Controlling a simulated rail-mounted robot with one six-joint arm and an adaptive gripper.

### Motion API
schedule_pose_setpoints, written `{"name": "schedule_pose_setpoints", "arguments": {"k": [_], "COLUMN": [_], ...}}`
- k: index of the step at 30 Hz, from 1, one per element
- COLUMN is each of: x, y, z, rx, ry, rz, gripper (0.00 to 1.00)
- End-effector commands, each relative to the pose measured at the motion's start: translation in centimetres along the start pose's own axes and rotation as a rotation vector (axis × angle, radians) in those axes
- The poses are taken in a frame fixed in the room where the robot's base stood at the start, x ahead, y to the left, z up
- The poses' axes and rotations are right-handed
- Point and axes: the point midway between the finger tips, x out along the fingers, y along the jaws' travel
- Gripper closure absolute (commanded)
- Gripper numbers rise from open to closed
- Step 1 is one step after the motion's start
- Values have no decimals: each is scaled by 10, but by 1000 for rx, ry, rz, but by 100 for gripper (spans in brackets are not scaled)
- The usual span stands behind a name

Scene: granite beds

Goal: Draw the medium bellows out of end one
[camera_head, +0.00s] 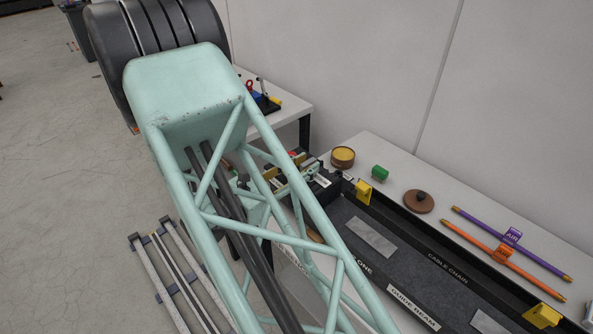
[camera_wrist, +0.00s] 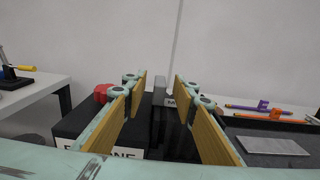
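My gripper (camera_wrist: 160,88) is open in the wrist view, its two tan-padded fingers spread wide with nothing seen held between them. Beyond and below the fingers is a black housing (camera_wrist: 75,125) with a white label (camera_wrist: 128,153), partly covered, on which "ONE" can be read. A dark grey upright part (camera_wrist: 159,95) shows in the gap between the fingers, with a small pale label beside it. I cannot tell whether it is the medium bellows.
The dark bed (camera_head: 410,262) runs to the lower right, with yellow brackets (camera_head: 363,192). Behind it lie a purple rod (camera_head: 480,225), an orange rod (camera_head: 465,237), a wooden disc (camera_head: 418,203), a yellow-topped tin (camera_head: 343,157) and a green block (camera_head: 380,173).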

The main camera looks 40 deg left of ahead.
Motion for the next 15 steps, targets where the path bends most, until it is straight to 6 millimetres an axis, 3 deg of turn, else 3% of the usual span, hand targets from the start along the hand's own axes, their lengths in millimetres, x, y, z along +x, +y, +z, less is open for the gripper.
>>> {"name": "schedule_pose_setpoints", "arguments": {"k": [6, 15], "x": [14, 17], "y": [0, 0], "z": [0, 0], "rx": [0, 0], "ry": [0, 0], "rz": [0, 1], "gripper": [74, 74]}}
